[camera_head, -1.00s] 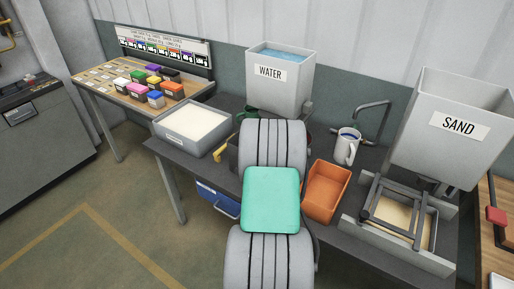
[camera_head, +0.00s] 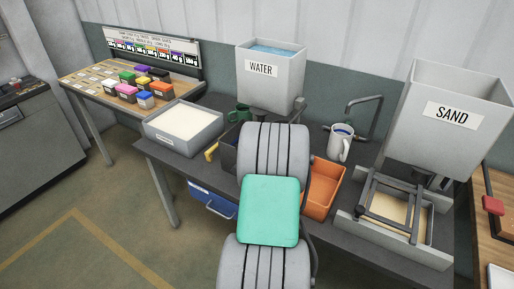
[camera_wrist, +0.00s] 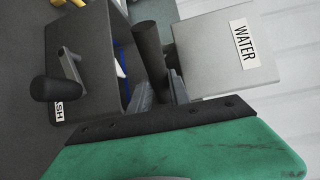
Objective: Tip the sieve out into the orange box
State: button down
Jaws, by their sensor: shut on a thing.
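The orange box (camera_head: 325,190) stands on the dark bench, right of my arm, which hides part of it. My gripper (camera_wrist: 165,88) shows only in the wrist view, beyond the green wrist part. Its grey jaws are shut on a dark rod-like handle (camera_wrist: 148,48). I cannot tell whether this handle belongs to the sieve, and no mesh or contents show. A dark open box (camera_wrist: 88,75) with a partly read label is close beside the gripper. In the head view my arm hides the gripper and whatever it holds.
The water tank (camera_head: 268,85) stands behind my arm. A white mug (camera_head: 340,145) is behind the orange box. The sand hopper (camera_head: 440,130) and a tray with a dark frame (camera_head: 395,205) are at right. A grey bin of pale powder (camera_head: 183,125) is at left.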

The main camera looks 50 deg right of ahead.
jog(key=shift+s+d+f+m+t+h+b, duration=0.15)
jog(key=shift+s+m+b, duration=0.15)
jog(key=shift+b, duration=0.95)
jog(key=shift+s+a+f+m+t+h+b, duration=0.15)
jog(key=shift+s+b, duration=0.25)
jog(key=shift+b, duration=0.8)
jog(key=shift+s+d+m+t+h+b, duration=0.1)
jog(key=shift+s+m+b, duration=0.2)
jog(key=shift+b, duration=0.95)
jog(key=shift+s+d+f+m+t+h+b, duration=0.1)
jog(key=shift+s+f+m+h+b, duration=0.25)
jog(key=shift+b, duration=0.7)
jog(key=shift+s+a+m+t+h+b, duration=0.15)
jog(key=shift+s+b, duration=0.25)
jog(key=shift+b, duration=0.7)
jog(key=shift+s+d+f+m+t+h+b, duration=0.15)
jog(key=shift+s+f+m+b, duration=0.2)
jog(key=shift+b, duration=0.7)
jog(key=shift+s+r+b, duration=0.2)
jog(key=shift+s+b, duration=0.35)
jog(key=shift+b, duration=0.4)
jog(key=shift+s+r+m+h+b, duration=0.1)
jog(key=shift+s+m+h+b, duration=0.5)
jog(key=shift+b, duration=0.8)
